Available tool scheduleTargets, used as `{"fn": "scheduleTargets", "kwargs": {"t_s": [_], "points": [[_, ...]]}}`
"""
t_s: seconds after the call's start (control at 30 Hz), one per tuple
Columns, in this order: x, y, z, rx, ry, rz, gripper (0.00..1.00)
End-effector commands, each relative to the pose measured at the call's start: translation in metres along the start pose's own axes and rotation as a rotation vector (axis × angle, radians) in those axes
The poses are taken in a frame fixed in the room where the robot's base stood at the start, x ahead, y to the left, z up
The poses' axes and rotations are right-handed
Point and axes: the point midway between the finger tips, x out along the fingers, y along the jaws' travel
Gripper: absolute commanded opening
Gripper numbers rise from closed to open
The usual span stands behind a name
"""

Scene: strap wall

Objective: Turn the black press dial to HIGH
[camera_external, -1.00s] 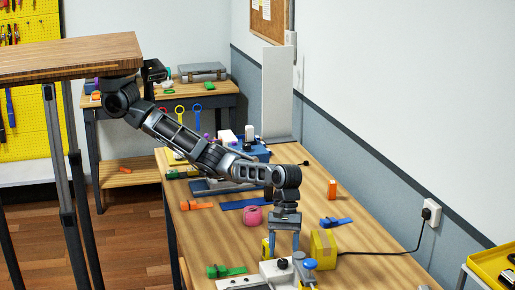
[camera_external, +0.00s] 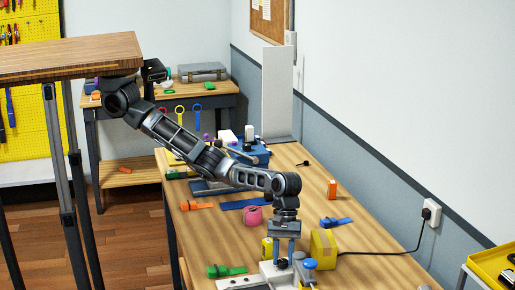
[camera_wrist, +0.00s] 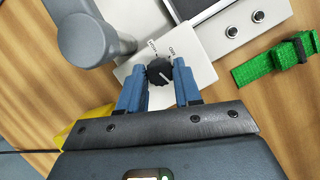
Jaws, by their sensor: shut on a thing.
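The black press dial (camera_wrist: 158,72) sits on a pale plate (camera_wrist: 201,70) of the press in the wrist view. It has a white pointer line toward its lower right and small printed labels above it, too small to read surely. My gripper (camera_wrist: 158,76) has its blue fingers on the dial's left and right sides, shut on it. In the external view my gripper (camera_external: 284,262) points down over the press (camera_external: 268,270) at the front of the bench, and its fingers largely hide the dial.
A grey-blue post with a round knob (camera_wrist: 85,40) stands close left of the dial. A green strap (camera_wrist: 277,68) lies to the right. A yellow box (camera_external: 323,248), a pink roll (camera_external: 253,216) and a blue strap (camera_external: 336,222) are near on the bench (camera_external: 375,262).

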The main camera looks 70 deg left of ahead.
Motion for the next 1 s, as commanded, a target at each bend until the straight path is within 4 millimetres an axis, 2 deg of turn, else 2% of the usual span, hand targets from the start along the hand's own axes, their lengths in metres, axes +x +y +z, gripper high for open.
{"fn": "scheduleTargets", "kwargs": {"t_s": [0.03, 0.1, 0.47, 1.0], "points": [[-0.0001, -0.0001, 0.0001, 0.0, 0.0, 0.0, 0.09], [-0.0001, -0.0001, 0.0001, 0.0, 0.0, 0.0, 0.03], [-0.0034, -0.0003, 0.0008, -0.058, 0.0, 0.024, 0.03], [-0.0059, -0.0038, 0.0033, -0.466, 0.001, 0.195, 0.03]]}}
